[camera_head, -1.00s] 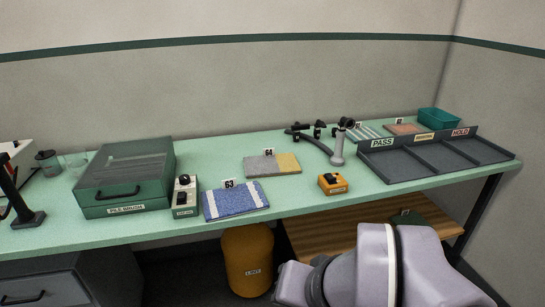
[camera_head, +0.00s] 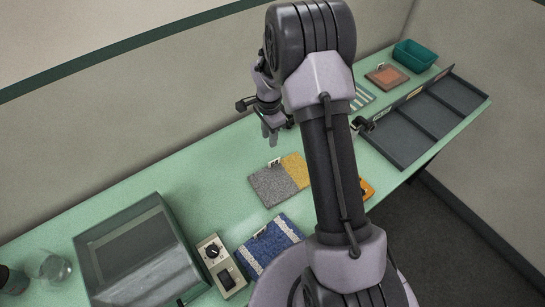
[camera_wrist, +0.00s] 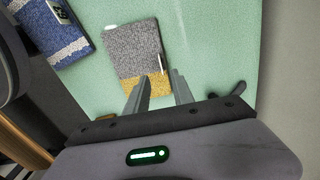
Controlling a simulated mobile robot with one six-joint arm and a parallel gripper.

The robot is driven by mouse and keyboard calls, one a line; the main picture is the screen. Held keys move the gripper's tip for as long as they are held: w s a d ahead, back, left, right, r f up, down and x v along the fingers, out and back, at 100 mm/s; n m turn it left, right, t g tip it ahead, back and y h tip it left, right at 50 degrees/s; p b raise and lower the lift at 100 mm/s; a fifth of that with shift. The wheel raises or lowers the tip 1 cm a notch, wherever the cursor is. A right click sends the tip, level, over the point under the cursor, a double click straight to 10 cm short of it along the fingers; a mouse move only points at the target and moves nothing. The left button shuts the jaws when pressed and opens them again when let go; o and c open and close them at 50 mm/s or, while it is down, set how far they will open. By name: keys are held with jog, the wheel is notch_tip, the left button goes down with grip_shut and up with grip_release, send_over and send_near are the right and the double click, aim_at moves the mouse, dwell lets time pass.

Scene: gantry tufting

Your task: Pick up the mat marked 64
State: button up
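The mat marked 64 (camera_head: 272,186) is half grey and half yellow and lies flat on the green bench. Its small number tag (camera_head: 274,162) stands at its back edge. In the wrist view the mat (camera_wrist: 132,45) is ahead and slightly left, and its tag shows nearly edge-on. My gripper (camera_head: 270,136) is above the bench behind the mat in the head view. In the wrist view my gripper (camera_wrist: 161,75) has two separated fingers with nothing between them. The left finger overlaps the mat's yellow end in that picture; the height gap cannot be told.
An orange box (camera_head: 366,189) is partly behind my arm. A dark divided tray (camera_head: 425,120) and teal bin (camera_head: 414,55) are at right.

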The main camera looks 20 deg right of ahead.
send_over(271, 162)
notch_tip(271, 162, down, 9)
jog(key=shift+s+f, duration=0.1)
jog(key=shift+f, duration=0.1)
jog(key=f, duration=0.6)
jog(key=shift+w, duration=0.25)
jog(key=shift+r, duration=0.1)
grip_shut()
dwell(0.6)
